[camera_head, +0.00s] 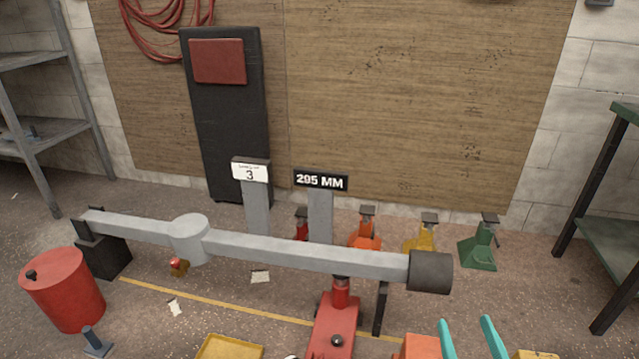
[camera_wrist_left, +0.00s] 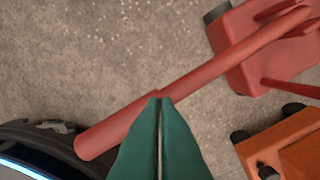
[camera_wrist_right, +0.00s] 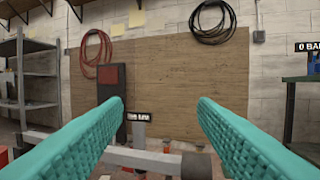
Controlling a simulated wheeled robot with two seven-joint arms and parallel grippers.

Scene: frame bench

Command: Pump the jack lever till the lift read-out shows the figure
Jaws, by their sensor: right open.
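The lift read-out (camera_head: 320,181) shows "295 MM" in the head view. A white card (camera_head: 250,170) beside it shows a 3 under small unreadable print. The red jack (camera_head: 334,326) stands under the grey beam (camera_head: 310,254) near its right end. The red jack lever (camera_wrist_left: 225,67) runs diagonally through the left wrist view. My left gripper (camera_wrist_left: 160,98) has its fingers together, tips overlapping the lever in that view; I see nothing between them. My right gripper (camera_head: 468,322) is open and empty at the lower right, also seen in the right wrist view (camera_wrist_right: 162,105).
A red drum (camera_head: 65,290) stands at the left. Several coloured stands, such as the green one (camera_head: 480,245), line the back wall. An orange object (camera_wrist_left: 285,150) lies near the lever. A green-topped bench (camera_head: 625,115) stands at the right.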

